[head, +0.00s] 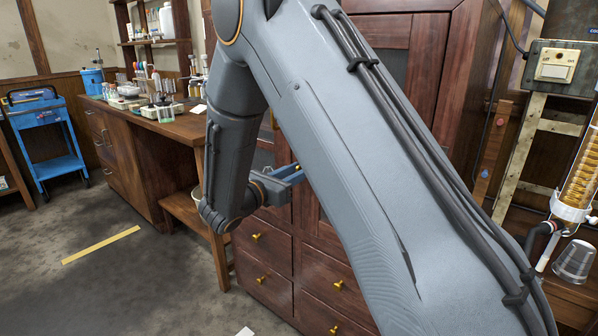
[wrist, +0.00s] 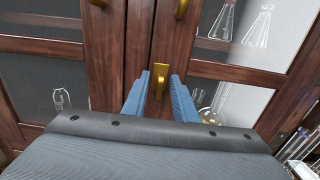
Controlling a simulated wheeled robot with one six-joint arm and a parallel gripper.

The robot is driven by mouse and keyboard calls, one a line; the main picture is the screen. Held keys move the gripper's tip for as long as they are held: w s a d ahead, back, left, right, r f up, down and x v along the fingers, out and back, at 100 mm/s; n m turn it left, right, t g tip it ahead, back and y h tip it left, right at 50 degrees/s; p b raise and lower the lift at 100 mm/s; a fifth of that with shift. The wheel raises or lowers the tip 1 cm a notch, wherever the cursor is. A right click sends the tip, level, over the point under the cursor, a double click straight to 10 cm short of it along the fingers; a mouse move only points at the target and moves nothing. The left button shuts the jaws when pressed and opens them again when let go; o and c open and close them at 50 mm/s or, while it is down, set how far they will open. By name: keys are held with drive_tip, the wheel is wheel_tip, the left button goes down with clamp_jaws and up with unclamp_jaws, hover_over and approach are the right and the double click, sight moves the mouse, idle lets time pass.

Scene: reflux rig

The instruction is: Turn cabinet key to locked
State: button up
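The brown wooden cabinet (head: 420,60) has glazed double doors above several drawers. In the wrist view a brass lock plate with the key (wrist: 160,73) sits on the cabinet door stile (wrist: 172,42), close to the seam between the doors. The key's grip appears vertical. My gripper (wrist: 161,76) has two blue fingers, apart, one on each side of the key, with a visible gap on both sides. I cannot tell how deep the key lies between them. In the head view my gripper (head: 290,174) is in front of the cabinet, partly hidden by my arm.
Two brass door handles (wrist: 181,9) are above the key. Glass flasks (wrist: 258,25) stand behind the panes. Brass drawer knobs (head: 338,285) stick out below. A wooden bench (head: 180,128) with glassware stands left, a blue cart (head: 55,140) beyond. The floor at left is clear.

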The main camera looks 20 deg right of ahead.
drive_tip(key=shift+w+d, duration=0.2)
drive_tip(key=shift+d, duration=0.05)
clamp_jaws()
